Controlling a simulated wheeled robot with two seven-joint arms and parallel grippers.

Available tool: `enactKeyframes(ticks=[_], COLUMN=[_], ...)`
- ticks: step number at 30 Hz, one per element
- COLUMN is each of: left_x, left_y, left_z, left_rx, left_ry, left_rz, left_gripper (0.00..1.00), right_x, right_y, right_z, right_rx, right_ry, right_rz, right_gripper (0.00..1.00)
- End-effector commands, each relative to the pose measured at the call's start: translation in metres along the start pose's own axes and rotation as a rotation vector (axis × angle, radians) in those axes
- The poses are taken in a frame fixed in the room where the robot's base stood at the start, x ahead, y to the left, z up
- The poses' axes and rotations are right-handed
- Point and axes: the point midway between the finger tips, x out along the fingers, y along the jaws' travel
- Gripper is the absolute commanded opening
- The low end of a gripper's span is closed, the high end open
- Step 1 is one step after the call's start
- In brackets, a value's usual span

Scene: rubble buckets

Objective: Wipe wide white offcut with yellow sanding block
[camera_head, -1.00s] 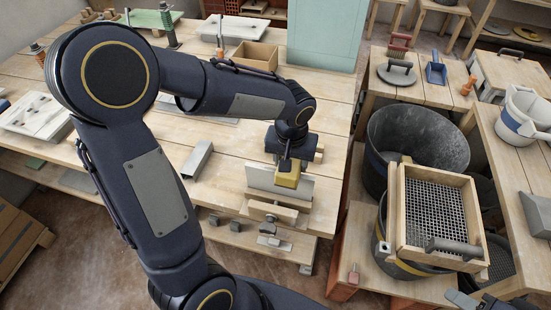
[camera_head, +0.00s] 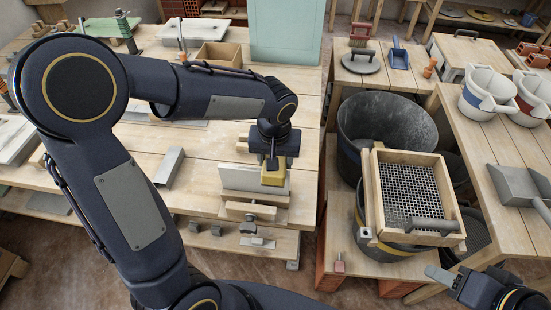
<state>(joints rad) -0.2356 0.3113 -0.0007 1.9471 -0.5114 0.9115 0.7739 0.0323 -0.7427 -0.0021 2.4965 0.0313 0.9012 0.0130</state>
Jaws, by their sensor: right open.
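The wide white offcut (camera_head: 239,178) stands upright on edge at the front of the workbench, held by a wooden front vise (camera_head: 250,211). My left gripper (camera_head: 272,161) comes down from above and is shut on the yellow sanding block (camera_head: 273,179). The block is at the right part of the offcut's front face and appears to touch it; the exact contact is hard to see. The block and gripper hide the offcut's right part. My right gripper (camera_head: 440,279) is at the lower right, open and empty, below the sieve.
A wooden-framed sieve (camera_head: 368,195) rests on a dark bucket beside a large black tub (camera_head: 385,130), right of the workbench. A grey metal channel (camera_head: 169,166) lies left of the offcut. White buckets (camera_head: 488,92) and a grey scoop (camera_head: 515,185) stand on the right table.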

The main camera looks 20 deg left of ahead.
Motion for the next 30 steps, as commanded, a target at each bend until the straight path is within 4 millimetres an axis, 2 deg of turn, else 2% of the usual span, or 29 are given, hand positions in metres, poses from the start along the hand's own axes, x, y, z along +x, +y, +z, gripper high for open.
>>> enactKeyframes(ticks=[30], left_x=[0.011], left_y=[0.0], left_z=[0.001], left_rx=[0.0], left_ry=[0.0], left_rz=[0.0], left_gripper=[0.25], right_x=[0.008], right_y=[0.004], right_z=[0.004], right_rx=[0.0], right_ry=[0.0], right_rz=[0.0], right_gripper=[0.45])
